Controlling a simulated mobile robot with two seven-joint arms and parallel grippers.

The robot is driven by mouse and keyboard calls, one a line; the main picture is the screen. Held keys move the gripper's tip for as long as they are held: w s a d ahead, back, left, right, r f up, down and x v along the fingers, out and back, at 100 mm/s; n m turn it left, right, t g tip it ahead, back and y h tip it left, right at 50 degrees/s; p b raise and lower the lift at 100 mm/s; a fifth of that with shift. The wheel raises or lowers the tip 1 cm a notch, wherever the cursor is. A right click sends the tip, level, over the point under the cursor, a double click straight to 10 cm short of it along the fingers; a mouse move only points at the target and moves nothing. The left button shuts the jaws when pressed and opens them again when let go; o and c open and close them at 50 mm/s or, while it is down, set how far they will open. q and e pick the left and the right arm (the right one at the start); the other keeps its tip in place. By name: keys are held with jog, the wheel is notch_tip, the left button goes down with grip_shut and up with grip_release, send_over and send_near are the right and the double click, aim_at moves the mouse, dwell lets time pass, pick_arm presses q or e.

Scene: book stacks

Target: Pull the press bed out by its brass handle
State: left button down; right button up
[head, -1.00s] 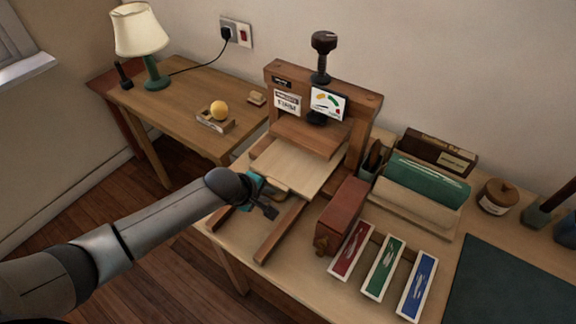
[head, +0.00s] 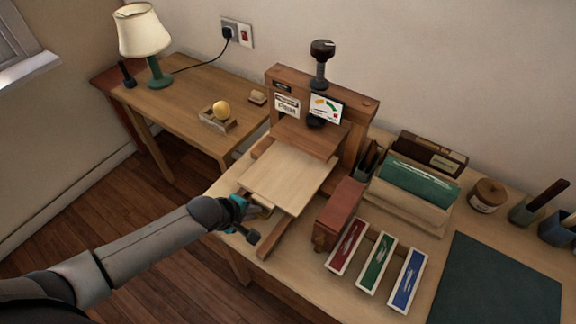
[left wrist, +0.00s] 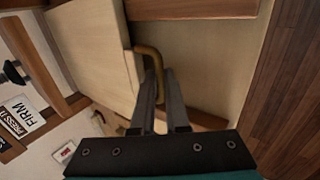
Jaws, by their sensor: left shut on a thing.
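The wooden press (head: 362,118) stands at the back of the bench, with a black knob on top and a gauge card on its front. Its pale press bed (head: 288,178) sticks out toward the front between two wooden rails. The brass handle (left wrist: 151,62) is on the bed's front edge in the left wrist view. My left gripper (head: 250,208) is at the bed's front edge; it also shows in the left wrist view (left wrist: 165,85), its fingers shut on the brass handle. In the head view the gripper hides much of the handle. My right gripper is not in view.
A red-brown block (head: 339,213) stands close to the right rail. Red, green and blue trays (head: 377,262) lie in front, with a dark mat (head: 498,283) beyond. A side table (head: 180,100) with a lamp (head: 145,40) is at the left.

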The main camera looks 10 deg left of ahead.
pick_arm(q)
jog(key=shift+s+a+f+p, duration=0.1)
jog(key=shift+s+a+p, duration=0.2)
jog(key=shift+s+p, duration=0.45)
jog(key=shift+s+a+r+p, duration=0.1)
jog(key=shift+s+a+p, duration=0.25)
jog(key=shift+s, duration=0.75)
jog(key=shift+s+a+f+p, duration=0.1)
jog(key=shift+s+a+p, duration=0.3)
jog(key=shift+s, duration=0.55)
jog(key=shift+s+a+f+p, duration=0.1)
jog(key=shift+s+a+p, duration=0.2)
jog(key=shift+s+p, duration=0.5)
jog(key=shift+s+a+p, duration=0.25)
jog(key=shift+s+p, duration=0.05)
jog(key=shift+s, duration=0.85)
jog(key=c, duration=1.1)
grip_release()
jog(key=shift+w, duration=0.2)
jog(key=shift+w+r, duration=0.1)
jog(key=shift+r, duration=0.1)
